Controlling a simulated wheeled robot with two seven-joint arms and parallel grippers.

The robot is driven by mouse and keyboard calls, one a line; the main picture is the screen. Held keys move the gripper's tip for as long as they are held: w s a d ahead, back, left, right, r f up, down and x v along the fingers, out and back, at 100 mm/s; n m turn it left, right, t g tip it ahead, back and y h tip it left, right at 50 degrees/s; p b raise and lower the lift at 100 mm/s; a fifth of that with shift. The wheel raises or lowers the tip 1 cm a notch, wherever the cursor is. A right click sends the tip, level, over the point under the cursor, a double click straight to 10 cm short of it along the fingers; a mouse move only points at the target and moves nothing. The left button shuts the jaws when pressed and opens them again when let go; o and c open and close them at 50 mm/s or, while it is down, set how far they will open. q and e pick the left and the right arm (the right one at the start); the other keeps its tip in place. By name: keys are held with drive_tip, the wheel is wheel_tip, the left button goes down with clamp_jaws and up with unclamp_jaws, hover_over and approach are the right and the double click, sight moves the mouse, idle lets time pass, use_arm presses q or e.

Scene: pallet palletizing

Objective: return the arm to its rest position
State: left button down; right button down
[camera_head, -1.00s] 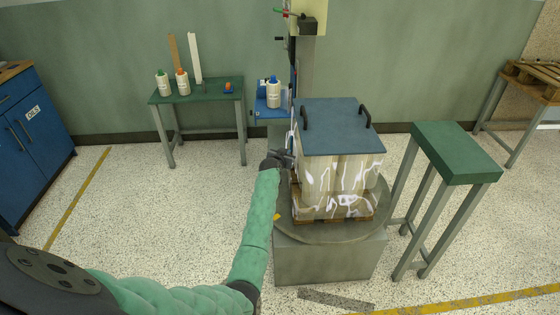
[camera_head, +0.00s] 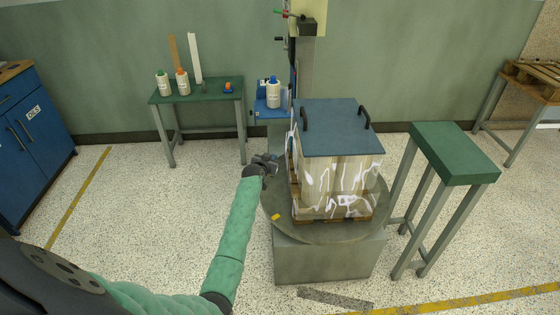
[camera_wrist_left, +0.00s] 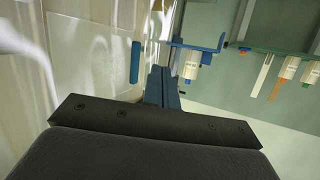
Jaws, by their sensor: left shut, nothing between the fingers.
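My left arm, in a green sleeve, reaches in from the lower left of the head view. Its gripper (camera_head: 268,160) is shut and empty, just left of the wrapped load (camera_head: 335,182) on the turntable. In the left wrist view the shut fingers (camera_wrist_left: 160,85) point away from the camera, with the pale wrapped load (camera_wrist_left: 95,60) close on the left. A gap between gripper and load shows in the head view. My right gripper is in neither view.
The load has a blue lid (camera_head: 338,128) with two black handles and stands on a round turntable (camera_head: 275,205). A green stool (camera_head: 455,150) stands at right. A green table (camera_head: 215,92) with bottles stands behind. The floor left of the turntable is clear.

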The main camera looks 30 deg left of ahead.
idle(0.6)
